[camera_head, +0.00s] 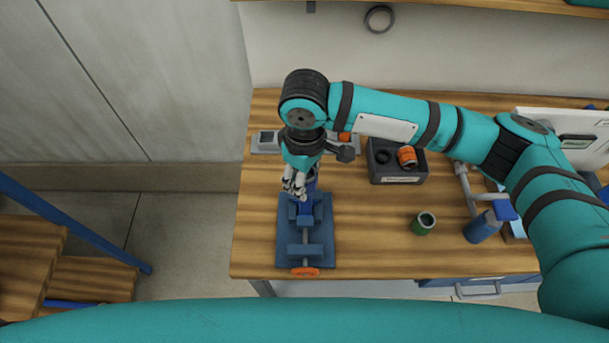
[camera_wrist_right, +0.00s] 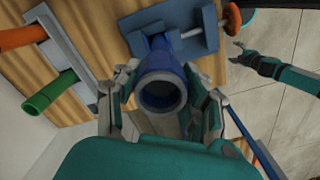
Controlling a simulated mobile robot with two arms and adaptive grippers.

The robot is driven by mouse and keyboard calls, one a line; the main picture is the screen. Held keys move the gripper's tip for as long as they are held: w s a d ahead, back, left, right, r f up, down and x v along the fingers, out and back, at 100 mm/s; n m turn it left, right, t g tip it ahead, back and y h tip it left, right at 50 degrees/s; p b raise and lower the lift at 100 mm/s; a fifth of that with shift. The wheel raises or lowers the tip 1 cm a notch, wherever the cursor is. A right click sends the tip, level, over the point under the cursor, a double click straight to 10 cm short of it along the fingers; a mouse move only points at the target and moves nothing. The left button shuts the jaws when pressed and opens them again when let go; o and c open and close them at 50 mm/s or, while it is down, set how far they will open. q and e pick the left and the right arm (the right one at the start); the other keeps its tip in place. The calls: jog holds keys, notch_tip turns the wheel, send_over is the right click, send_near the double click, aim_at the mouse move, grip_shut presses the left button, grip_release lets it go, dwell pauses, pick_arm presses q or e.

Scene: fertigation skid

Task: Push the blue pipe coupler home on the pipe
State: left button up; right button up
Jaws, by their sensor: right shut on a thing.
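The blue pipe coupler (camera_wrist_right: 162,88) shows in the right wrist view with its round open end facing the camera. My right gripper (camera_wrist_right: 165,100) has a finger on each side of it and is shut on it. In the head view my right gripper (camera_head: 294,184) is at the far end of the blue vise (camera_head: 286,250); the coupler (camera_head: 311,186) is partly hidden by the fingers. Behind the coupler, a blue section runs into the vise (camera_wrist_right: 205,22); the joint and seating depth cannot be made out. My left gripper (camera_wrist_right: 236,53) is apart, at the right, its fingertips spread and empty.
A grey rack (camera_wrist_right: 68,58) holds an orange pipe (camera_wrist_right: 20,37) and a green pipe (camera_wrist_right: 50,95). A dark bin (camera_head: 398,174) holds an orange fitting (camera_head: 407,156). A green fitting (camera_head: 423,223) and blue bottle (camera_head: 481,228) stand at right. The table between vise and green fitting is clear.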

jog(key=shift+f, duration=0.2)
jog(key=shift+f, duration=0.35)
dwell(0.4)
jog(key=shift+p, duration=0.35)
jog(key=shift+p, duration=0.35)
jog(key=shift+f, duration=0.4)
dwell(0.6)
jog(key=shift+p, duration=0.4)
